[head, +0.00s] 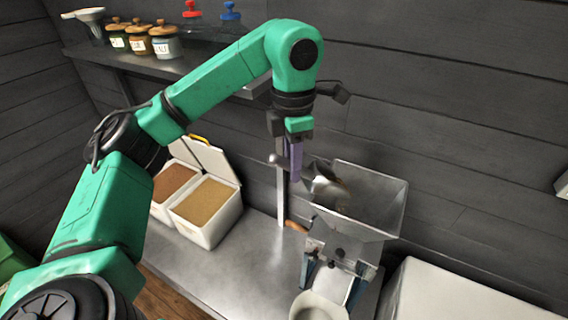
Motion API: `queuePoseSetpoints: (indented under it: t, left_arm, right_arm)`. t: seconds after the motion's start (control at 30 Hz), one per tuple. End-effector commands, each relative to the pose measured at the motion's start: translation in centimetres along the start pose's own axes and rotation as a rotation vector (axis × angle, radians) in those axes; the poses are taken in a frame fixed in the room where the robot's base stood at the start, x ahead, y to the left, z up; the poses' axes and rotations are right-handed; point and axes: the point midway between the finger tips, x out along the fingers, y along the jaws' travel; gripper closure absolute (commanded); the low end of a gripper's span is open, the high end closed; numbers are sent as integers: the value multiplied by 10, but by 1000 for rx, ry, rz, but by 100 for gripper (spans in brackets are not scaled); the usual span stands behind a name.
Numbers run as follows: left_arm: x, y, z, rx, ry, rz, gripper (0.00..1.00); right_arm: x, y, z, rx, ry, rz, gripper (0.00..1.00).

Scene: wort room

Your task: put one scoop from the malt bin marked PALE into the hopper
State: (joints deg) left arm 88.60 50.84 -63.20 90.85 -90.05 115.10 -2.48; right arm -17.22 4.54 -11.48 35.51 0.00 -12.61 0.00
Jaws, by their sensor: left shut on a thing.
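My left gripper (290,130) is shut on the purple handle (296,162) of a metal scoop, pointing down. The scoop's metal bowl (322,184) is at the left rim of the grey metal hopper (382,200), partly over its opening, and looks tilted. A brownish patch shows by the bowl; I cannot tell whether it is grain. Two white malt bins stand open to the left: one holds darker brown grain (172,182), the nearer one tan grain (205,201). No PALE marking is readable on either. My right gripper is out of view.
The hopper sits on a mill (342,250) with a pale bowl (318,308) below it. A wall shelf (130,62) behind my arm holds several lidded jars (165,42). A white box (450,292) stands at the right. Bare metal counter (240,262) lies before the bins.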

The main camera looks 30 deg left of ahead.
Motion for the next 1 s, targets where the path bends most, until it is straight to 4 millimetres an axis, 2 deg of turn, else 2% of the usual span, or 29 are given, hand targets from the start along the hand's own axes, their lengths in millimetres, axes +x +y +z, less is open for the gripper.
queuePoseSetpoints:
  t: [0.5, 0.7, 0.8, 1.0]
  left_arm:
    - [-33, 2, 34, -11, 260, 13, 100]
    - [-40, 2, 50, -13, 357, 16, 100]
    - [-36, -1, 54, -6, 414, -2, 100]
    - [-42, 1, 62, -9, 446, 3, 100]
  right_arm:
    - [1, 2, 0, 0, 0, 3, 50]
    - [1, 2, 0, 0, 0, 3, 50]
    - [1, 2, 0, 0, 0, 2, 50]
    - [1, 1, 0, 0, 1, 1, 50]
